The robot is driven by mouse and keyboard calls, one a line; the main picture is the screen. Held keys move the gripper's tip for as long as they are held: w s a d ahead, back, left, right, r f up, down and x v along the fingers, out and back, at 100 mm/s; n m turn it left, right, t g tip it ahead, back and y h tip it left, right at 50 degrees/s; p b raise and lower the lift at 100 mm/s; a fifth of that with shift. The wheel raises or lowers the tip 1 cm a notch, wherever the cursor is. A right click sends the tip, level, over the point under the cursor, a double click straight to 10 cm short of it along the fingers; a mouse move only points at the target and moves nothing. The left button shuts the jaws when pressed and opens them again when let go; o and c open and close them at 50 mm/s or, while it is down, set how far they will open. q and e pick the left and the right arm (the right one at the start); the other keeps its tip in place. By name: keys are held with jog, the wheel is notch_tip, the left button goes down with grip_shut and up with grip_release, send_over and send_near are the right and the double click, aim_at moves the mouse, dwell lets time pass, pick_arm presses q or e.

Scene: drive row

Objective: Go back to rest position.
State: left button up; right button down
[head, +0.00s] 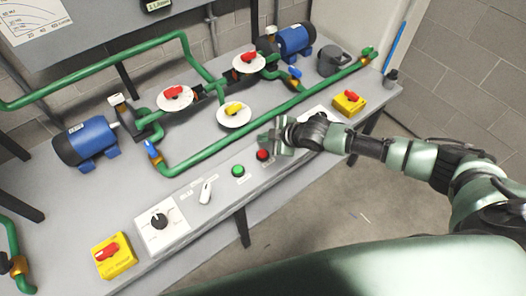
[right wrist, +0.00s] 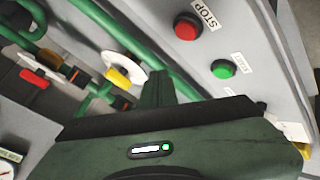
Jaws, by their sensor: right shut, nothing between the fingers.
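My right gripper (head: 274,137) reaches in from the right over the front panel of the bench. It is shut and empty, near the red stop button (head: 263,155). In the right wrist view its dark green fingers (right wrist: 155,88) are together, and the red button (right wrist: 187,27) and green start button (right wrist: 224,69) lie beyond them, apart from the fingers. The green button (head: 238,171) also shows in the head view, left of the red one. My left gripper is not in view.
A grey bench (head: 60,200) carries green pipes (head: 220,133), two blue motors (head: 86,142) and several valves with red, yellow and blue handles. A rotary dial (head: 160,221) and yellow switch boxes (head: 114,256) sit along its front. Bare floor (head: 350,205) lies in front of the bench.

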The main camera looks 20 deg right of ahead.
dwell(0.4)
jog(key=s+a+r+m+g, duration=0.2)
jog(key=s+a+m, duration=0.3)
jog(key=s+a, duration=0.9)
jog(key=s+d+m+g+h, duration=0.2)
jog(key=s+d+m+h, duration=0.5)
jog(key=s+d, duration=1.05)
notch_tip(320, 180, down, 25)
jog(key=s+m+g+y+b, duration=0.1)
jog(key=g+y, duration=0.1)
jog(key=s+d+f+b, duration=0.1)
jog(key=s+d+f, duration=0.1)
jog(key=s+f, duration=1.5)
jog(key=shift+s+d+f+g+b, duration=0.15)
jog(key=shift+s+f+g+b, duration=0.2)
jog(key=shift+f, duration=0.45)
